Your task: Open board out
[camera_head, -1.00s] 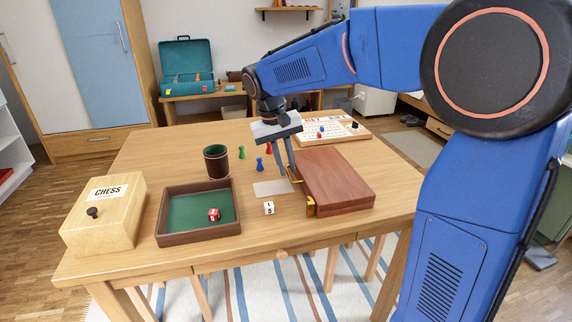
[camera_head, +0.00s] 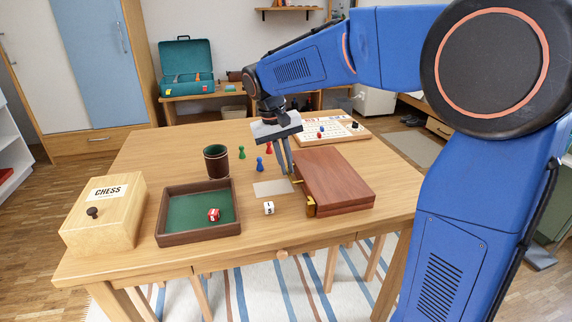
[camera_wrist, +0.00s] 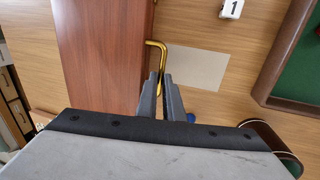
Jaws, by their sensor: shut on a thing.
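The board (camera_head: 335,178) is a folded reddish-brown wooden case lying flat and closed on the table, right of centre. It also shows in the wrist view (camera_wrist: 100,55) on the left. A gold handle (camera_wrist: 158,46) stands out from its side. My gripper (camera_head: 291,176) is at this side of the case, pointing down. In the wrist view its two dark fingers (camera_wrist: 160,84) are close together on the handle's bar. The fingers hide part of the handle.
A white die (camera_head: 269,208) and a pale card (camera_head: 273,188) lie left of the case. A white game board (camera_head: 345,133) lies behind the case.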

